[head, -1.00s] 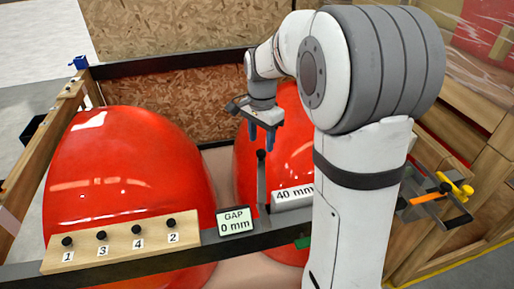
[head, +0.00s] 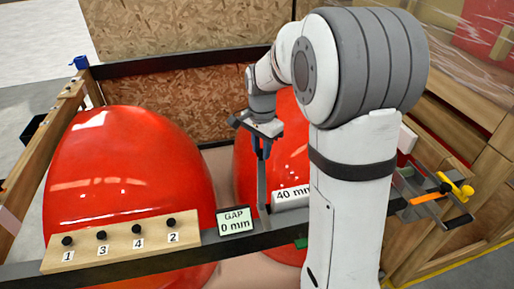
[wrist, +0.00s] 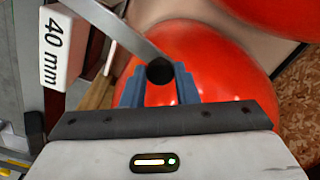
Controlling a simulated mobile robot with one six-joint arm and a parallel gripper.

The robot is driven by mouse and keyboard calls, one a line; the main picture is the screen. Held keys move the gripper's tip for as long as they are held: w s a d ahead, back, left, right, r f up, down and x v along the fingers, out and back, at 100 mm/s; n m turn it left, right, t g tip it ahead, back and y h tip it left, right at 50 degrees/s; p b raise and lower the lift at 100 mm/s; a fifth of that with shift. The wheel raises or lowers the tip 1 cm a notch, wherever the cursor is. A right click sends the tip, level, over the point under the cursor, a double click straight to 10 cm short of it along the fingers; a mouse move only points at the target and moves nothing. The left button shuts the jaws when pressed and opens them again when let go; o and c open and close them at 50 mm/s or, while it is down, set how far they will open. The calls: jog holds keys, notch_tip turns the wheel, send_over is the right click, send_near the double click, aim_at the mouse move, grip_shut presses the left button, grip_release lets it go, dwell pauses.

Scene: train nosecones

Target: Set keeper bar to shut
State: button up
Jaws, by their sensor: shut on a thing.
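A flat grey upright lever (head: 262,188) with a round black knob stands on the dark rail beside the block marked 40 mm (head: 291,195). My gripper (head: 262,149) is at the top of this lever, with its blue fingers shut on the black knob. In the wrist view the knob (wrist: 160,72) sits between the two fingertips, and the lever (wrist: 120,28) runs off to the upper left. An orange-handled bar (head: 426,198) lies at the right by a yellow fitting. No label shows which of these is the keeper bar.
Two large red nosecones (head: 125,165) fill the crate. A GAP display (head: 235,221) reads 0 mm on the front rail. A wooden board (head: 120,246) with several numbered black knobs is at front left. My arm covers part of the right side.

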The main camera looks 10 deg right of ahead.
grip_shut()
